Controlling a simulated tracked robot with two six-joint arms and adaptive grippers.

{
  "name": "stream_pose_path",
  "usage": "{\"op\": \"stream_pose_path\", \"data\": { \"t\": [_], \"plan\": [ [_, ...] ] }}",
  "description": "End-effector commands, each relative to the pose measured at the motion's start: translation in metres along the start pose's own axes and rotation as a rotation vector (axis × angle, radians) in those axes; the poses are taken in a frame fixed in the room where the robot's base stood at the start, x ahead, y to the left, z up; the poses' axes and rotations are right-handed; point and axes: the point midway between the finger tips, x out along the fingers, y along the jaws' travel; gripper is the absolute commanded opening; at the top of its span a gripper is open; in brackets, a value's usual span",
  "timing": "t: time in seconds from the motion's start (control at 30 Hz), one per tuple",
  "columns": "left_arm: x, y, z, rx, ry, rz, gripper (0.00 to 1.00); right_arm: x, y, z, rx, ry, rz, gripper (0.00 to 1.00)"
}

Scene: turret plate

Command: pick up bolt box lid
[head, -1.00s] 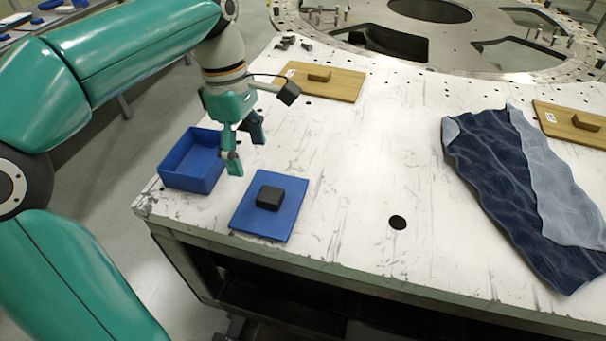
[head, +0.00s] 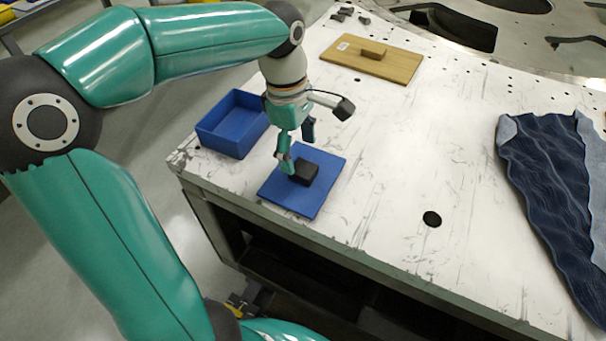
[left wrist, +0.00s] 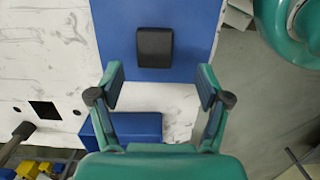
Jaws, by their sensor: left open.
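The bolt box lid (head: 318,196) is a flat blue plate with a black block handle (head: 307,173), lying on the white table near its front left corner. It also shows in the left wrist view (left wrist: 196,30), where the handle (left wrist: 154,47) is just beyond my fingertips. My left gripper (head: 298,147) is open and points down close to the handle, with one finger overlapping the handle's left side in the head view. In the left wrist view nothing is between the fingers (left wrist: 161,80). I cannot tell whether a finger touches. My right gripper is not in view.
An open blue box (head: 232,142) stands just left of the lid, by the table edge. A wooden board with a block handle (head: 385,64) lies farther back. A dark blue cloth (head: 550,190) covers the right side. The table middle is clear.

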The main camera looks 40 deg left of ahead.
Motion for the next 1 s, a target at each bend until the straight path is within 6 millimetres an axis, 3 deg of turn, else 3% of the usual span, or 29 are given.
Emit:
{"op": "stream_pose_path", "data": {
  "t": [0.4, 0.7, 1.0],
  "plan": [
    [0.047, 0.007, 0.001, 0.001, 0.001, -0.004, 0.77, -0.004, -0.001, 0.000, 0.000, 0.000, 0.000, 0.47],
    [0.052, 0.007, 0.001, 0.002, 0.000, -0.001, 0.77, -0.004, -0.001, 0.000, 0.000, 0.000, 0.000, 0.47],
    [0.052, 0.007, 0.001, 0.002, 0.000, 0.000, 0.27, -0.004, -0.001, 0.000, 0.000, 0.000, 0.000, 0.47]
  ]
}}
